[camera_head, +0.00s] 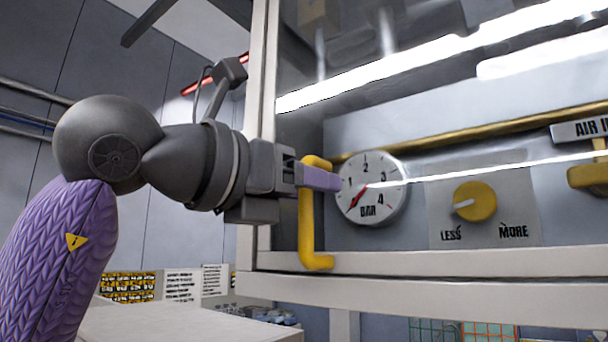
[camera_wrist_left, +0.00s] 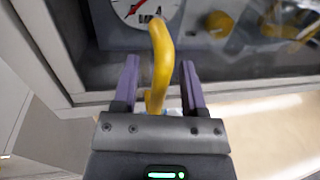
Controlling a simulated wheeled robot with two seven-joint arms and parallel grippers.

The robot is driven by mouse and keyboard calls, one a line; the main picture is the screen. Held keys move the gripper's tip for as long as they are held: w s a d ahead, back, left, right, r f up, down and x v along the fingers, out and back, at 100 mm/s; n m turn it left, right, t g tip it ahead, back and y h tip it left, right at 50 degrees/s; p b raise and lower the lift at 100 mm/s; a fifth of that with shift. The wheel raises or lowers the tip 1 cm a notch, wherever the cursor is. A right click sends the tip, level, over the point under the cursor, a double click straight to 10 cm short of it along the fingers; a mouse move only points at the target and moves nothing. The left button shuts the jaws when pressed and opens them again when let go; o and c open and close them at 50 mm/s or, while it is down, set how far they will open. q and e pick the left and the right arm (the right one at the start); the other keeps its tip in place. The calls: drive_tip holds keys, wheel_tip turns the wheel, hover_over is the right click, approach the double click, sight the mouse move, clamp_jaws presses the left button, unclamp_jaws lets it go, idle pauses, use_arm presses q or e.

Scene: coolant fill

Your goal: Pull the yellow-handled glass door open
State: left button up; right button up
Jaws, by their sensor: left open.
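The glass door (camera_head: 430,110) closes the front of a pale-framed cabinet, with bright reflections across it. Its yellow handle (camera_head: 308,225) is an upright bar at the door's left side, and it also shows in the left wrist view (camera_wrist_left: 161,60). My left gripper (camera_head: 320,178) is at the handle's upper part. In the left wrist view its two purple fingers (camera_wrist_left: 160,82) are apart, one on each side of the handle, with visible gaps. The door looks shut against the frame. My right gripper is in neither view.
Behind the glass are a round BAR gauge (camera_head: 371,190), a yellow LESS/MORE knob (camera_head: 475,202) and an AIR label plate (camera_head: 585,130). The cabinet's lower frame (camera_head: 420,290) runs below the handle. A pale surface (camera_head: 180,325) lies at lower left, with wall signs (camera_head: 182,286) behind.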

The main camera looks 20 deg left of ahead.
use_arm(q)
drive_tip(key=shift+w+d, duration=0.15)
drive_tip(key=c, duration=0.4)
clamp_jaws()
idle(0.8)
